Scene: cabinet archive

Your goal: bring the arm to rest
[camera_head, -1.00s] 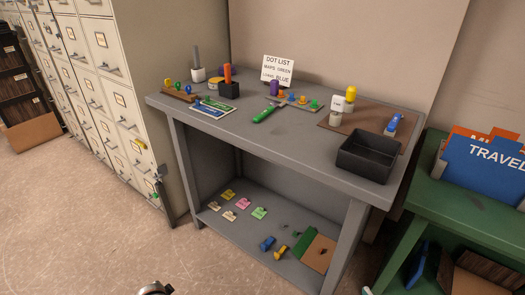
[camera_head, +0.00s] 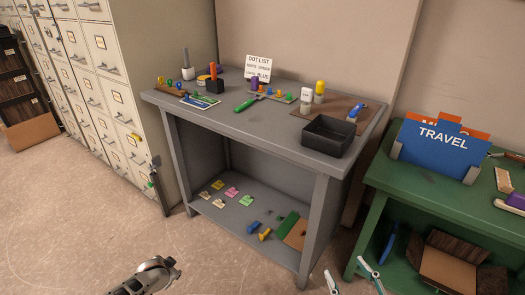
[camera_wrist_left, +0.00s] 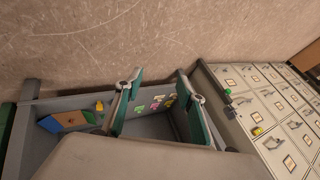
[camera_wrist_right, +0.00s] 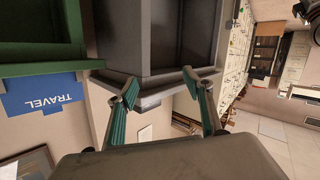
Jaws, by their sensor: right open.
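My right gripper (camera_head: 349,276) shows at the bottom of the head view, in front of the grey workbench (camera_head: 243,124). Its two fingers stand apart with nothing between them; they also show spread in the right wrist view (camera_wrist_right: 160,86). My left arm (camera_head: 150,275) comes in at the bottom left of the head view, and its fingers cannot be made out there. In the left wrist view my left gripper (camera_wrist_left: 158,80) has its fingers spread and empty, with the bench's lower shelf beyond.
The bench holds a black tray (camera_head: 328,136), a dot list sign (camera_head: 258,68) and small coloured items. A green table (camera_head: 420,189) with a blue TRAVEL folder (camera_head: 441,150) stands right. Filing cabinets (camera_head: 100,85) stand left. Floor in front is clear.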

